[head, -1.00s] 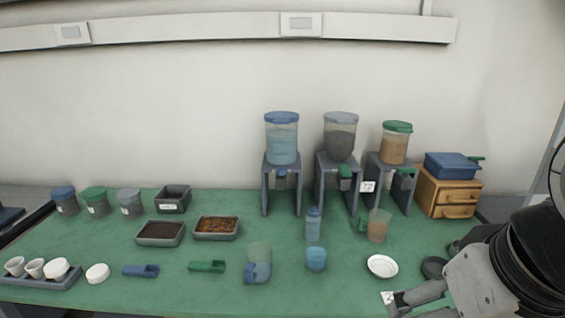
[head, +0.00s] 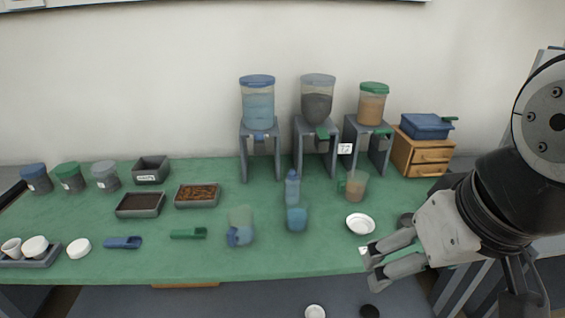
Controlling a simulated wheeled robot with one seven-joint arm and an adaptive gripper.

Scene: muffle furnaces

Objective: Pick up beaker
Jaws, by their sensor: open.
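Several vessels on the green table could be the beaker, and I cannot tell which one is meant. A clear cup with a green handle (head: 356,187) stands at the right in the head view. A small blue cup (head: 297,218) stands nearer the front, and a clear vessel with a blue handle part (head: 240,227) stands left of it. My gripper (head: 368,264) is open and empty at the table's front right edge, right of and nearer than these vessels and apart from them.
A white dish (head: 360,224) lies just beyond my gripper. Dispensers (head: 258,105) on grey stands and a wooden drawer box (head: 422,156) stand at the back. Trays (head: 140,205), scoops (head: 123,242) and white cups fill the left. The front strip of green table (head: 190,262) is clear.

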